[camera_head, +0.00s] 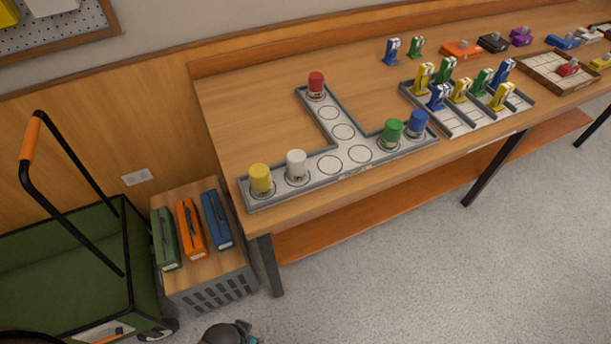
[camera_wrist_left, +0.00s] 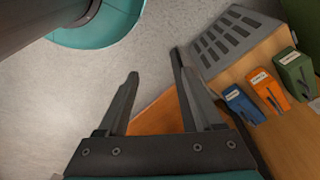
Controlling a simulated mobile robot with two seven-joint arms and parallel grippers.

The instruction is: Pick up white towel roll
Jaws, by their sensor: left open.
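The white towel roll (camera_head: 296,166) stands upright on a circle in the tray (camera_head: 318,177) near the left end of the wooden table. A yellow roll (camera_head: 260,179) stands to its left. A red roll (camera_head: 316,84) stands at the far end of the tray's arm. A green roll (camera_head: 392,131) and a blue roll (camera_head: 417,121) stand at its right end. My left gripper (camera_wrist_left: 154,82) is open and empty in the left wrist view, with floor and an orange-brown surface beyond its fingers. The towel roll does not show in that view. My right gripper is not in view.
A low crate (camera_head: 214,294) holds green, orange and blue cases left of the table (camera_head: 240,125). A green cart (camera_head: 60,260) with a black handle stands farther left. Empty circles lie between the rolls.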

